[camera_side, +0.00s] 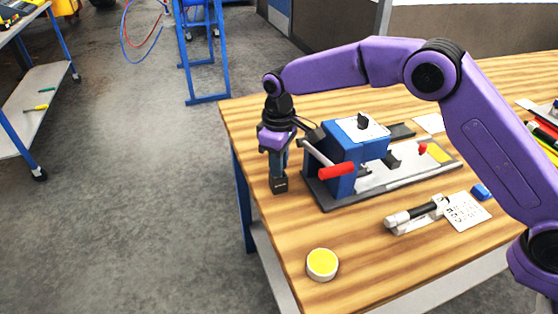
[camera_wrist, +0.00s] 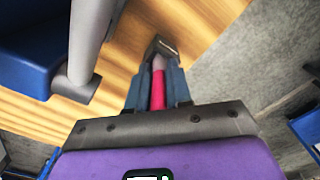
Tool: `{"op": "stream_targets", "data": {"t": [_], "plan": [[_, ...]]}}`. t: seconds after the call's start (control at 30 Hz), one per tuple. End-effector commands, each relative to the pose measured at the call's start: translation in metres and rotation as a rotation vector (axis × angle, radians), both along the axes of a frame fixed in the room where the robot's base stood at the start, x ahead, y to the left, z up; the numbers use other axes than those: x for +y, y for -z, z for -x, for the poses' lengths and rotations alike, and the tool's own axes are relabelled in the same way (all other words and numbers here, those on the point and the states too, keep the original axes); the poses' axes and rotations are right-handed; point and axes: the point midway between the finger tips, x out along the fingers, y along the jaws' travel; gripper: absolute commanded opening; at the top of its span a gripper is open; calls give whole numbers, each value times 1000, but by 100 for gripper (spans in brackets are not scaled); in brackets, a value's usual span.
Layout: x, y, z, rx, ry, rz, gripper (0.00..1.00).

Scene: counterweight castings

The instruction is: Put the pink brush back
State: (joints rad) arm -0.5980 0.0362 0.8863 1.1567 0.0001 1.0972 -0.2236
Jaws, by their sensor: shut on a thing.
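The pink brush (camera_wrist: 158,92) is between the two fingers of my gripper (camera_wrist: 159,68) in the wrist view, and the gripper is shut on it. Its paler part runs on past the fingertips toward a small dark block-like piece (camera_wrist: 160,47). In the side view my gripper (camera_side: 278,168) points down at the table's left edge. A dark block (camera_side: 280,185) shows right below the fingers there. I cannot tell whether this block is part of the brush or a holder for it. The fingers hide the brush's pink in the side view.
A blue machine (camera_side: 345,150) with a red-handled lever (camera_side: 337,170) stands close to the right of my gripper. A yellow-topped round tin (camera_side: 322,264) sits near the front edge. A black-and-white tool (camera_side: 416,214) lies beside a printed card (camera_side: 467,211).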

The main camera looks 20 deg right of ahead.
Motion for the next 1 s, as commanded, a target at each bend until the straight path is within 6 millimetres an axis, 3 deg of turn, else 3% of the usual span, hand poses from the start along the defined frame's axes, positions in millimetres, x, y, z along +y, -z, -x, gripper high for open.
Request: {"op": "stream_targets", "data": {"t": [0.03,0.07,0.1,0.13,0.43,0.57,1.0], "plan": [[0,2,0,1,0,1,0],[0,1,0,0,0,0,29],[0,1,0,0,0,0,42],[0,1,0,0,1,0,45],[0,0,0,0,0,0,45],[0,-10,0,-1,0,-1,45],[0,-92,-1,-4,1,-2,45]]}}
